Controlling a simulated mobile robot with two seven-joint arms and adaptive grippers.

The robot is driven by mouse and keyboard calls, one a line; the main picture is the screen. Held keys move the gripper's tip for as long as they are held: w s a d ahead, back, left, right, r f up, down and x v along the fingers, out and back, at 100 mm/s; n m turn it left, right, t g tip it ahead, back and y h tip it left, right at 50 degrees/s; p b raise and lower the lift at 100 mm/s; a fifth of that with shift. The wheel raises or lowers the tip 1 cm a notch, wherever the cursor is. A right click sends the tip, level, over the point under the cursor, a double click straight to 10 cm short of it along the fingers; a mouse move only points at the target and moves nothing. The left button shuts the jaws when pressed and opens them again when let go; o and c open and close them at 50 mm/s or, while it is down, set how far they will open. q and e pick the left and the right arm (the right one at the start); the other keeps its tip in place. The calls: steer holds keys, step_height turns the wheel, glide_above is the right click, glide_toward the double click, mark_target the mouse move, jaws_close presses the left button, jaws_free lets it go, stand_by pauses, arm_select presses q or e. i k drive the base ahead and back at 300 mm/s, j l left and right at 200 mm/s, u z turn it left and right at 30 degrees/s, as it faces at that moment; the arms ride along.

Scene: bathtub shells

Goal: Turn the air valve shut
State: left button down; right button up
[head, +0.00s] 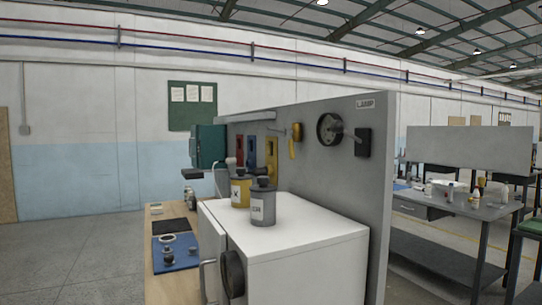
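A small valve with a yellow lever (293,146) is mounted on the grey upright panel (365,205). The lever hangs roughly straight down. It looks like the air valve, but I can read no label on it. Neither of my grippers is in view, and nothing touches the lever.
A round black fitting (329,129) and a black box (363,142) are to its right, below a "LAMP" label. A white cabinet (310,245) stands in front, carrying a yellow canister (240,191) and grey canister (263,207). Open floor (75,265) lies left of the wooden bench (160,290).

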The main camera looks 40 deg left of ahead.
mark_target(292, 156)
steer(key=u, duration=1.05)
